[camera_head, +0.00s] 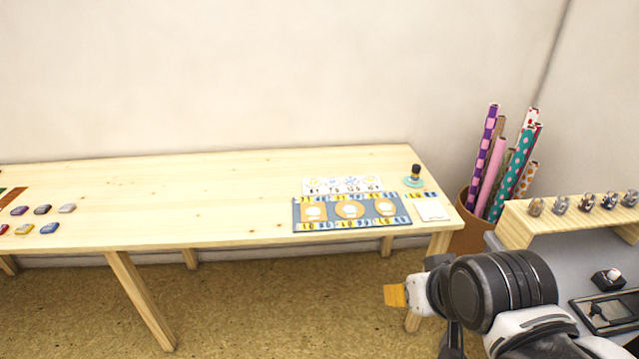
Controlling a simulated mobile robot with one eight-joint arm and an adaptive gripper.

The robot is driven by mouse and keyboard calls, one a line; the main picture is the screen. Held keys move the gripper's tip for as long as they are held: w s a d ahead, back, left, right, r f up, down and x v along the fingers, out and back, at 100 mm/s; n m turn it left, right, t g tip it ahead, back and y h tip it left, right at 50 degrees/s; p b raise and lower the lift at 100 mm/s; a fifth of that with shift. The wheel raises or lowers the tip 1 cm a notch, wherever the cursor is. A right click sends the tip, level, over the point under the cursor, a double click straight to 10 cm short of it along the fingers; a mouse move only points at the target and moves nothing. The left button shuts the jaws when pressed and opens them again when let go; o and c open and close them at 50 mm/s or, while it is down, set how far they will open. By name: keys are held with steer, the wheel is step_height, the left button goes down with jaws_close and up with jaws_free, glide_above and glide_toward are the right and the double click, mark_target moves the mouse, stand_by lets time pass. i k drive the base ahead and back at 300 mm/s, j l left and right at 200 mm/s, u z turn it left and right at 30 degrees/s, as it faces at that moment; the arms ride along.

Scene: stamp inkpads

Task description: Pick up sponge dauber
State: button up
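A small upright item with a dark knob and a tan part below it, likely the sponge dauber (415,170), stands near the table's far right corner. It rests on a small round teal base or dish (414,182). It is too small to make out its tip. My gripper (394,295) shows at the lower right, in front of the table's right end and well apart from the dauber. An orange-yellow piece shows at its end. Its fingers are seen edge-on, so their opening is unclear.
A blue mat (300,217) with round pieces lies on the wooden table (190,190), beside a white card (432,210). Several coloured inkpads (42,209) sit at left. Wrapping rolls (490,165) stand in a bin at right. The table's middle is clear.

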mark_target(414, 178)
steer(key=i+l+z, duration=0.1)
steer(key=i+z, duration=0.3)
steer(key=i, duration=0.15)
steer(key=i+j+z, duration=0.1)
steer(key=i+z, duration=0.25)
steer(key=i, duration=0.2)
steer(key=i+j+z, duration=0.25)
steer(key=i+z, duration=0.15)
steer(key=i, duration=0.15)
